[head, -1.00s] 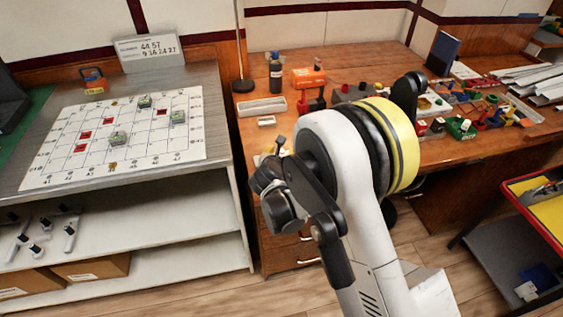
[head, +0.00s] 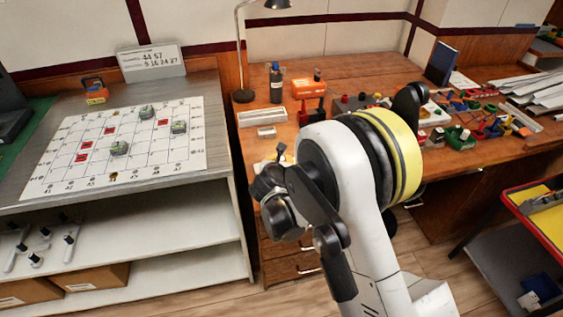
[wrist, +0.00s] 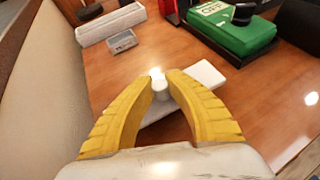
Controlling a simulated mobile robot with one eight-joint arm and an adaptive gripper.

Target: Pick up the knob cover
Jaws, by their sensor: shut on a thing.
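The knob cover appears as a white plate (wrist: 207,76) with a short white round post, in the wrist view over the wooden desk. My gripper (wrist: 161,80) has yellow ribbed fingers, and their tips are shut on the post. The plate slants out past both sides of the fingers, and its near part is partly hidden by them. I cannot tell whether the plate touches the desk or is slightly raised. In the head view the cover and fingertips are mostly hidden by my arm, above the desk's left front part.
A green box marked OFF (wrist: 232,30), a small grey box (wrist: 122,41) and a long pale tray (wrist: 110,23) lie beyond the gripper. A grid board (head: 120,150) with several blocks lies on the left bench. A lamp (head: 243,95) stands at the desk's back left.

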